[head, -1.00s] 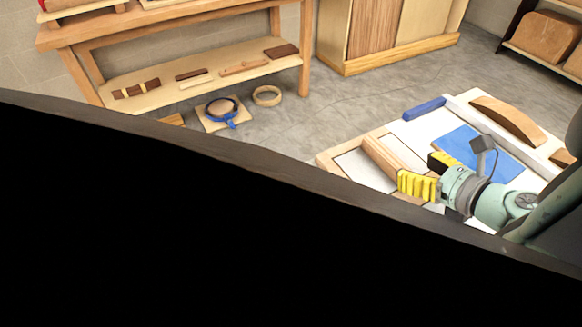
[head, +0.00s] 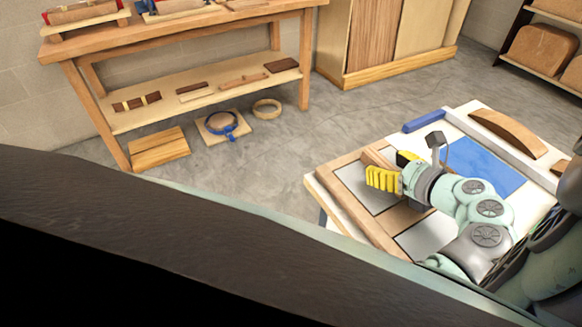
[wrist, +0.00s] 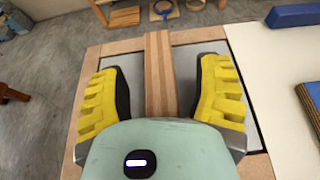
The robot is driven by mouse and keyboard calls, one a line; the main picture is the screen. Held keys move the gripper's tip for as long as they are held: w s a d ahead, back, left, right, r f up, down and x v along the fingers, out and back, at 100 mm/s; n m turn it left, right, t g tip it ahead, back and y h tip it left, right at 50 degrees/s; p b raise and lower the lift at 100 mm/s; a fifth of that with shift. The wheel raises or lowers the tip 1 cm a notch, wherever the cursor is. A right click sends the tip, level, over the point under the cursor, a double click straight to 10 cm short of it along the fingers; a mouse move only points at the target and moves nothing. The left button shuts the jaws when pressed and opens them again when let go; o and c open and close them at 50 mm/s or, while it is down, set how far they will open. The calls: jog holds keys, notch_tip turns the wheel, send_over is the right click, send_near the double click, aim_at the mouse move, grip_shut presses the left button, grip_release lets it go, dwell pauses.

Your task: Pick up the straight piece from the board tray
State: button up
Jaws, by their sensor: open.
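The straight piece (wrist: 159,60) is a striped wooden strip lying lengthwise in the board tray; its far end also shows in the head view (head: 373,157). The tray has a light wooden rim (wrist: 128,46) and a grey floor; its rim also shows in the head view (head: 384,238). My gripper (wrist: 160,82) is open, with one yellow-padded finger on each side of the strip and visible gaps to both. In the head view my gripper (head: 394,170) is over the tray. The strip's near end is hidden behind the gripper body.
A blue bar (head: 424,121), a blue mat (head: 486,166) and a curved wooden piece (head: 508,133) lie on the same table, right of and beyond the tray. A wooden workbench (head: 190,38) with a lower shelf stands at the back left. A dark surface blocks the lower left of the head view.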

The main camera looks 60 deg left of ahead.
jog(key=shift+c, duration=0.4)
grip_shut()
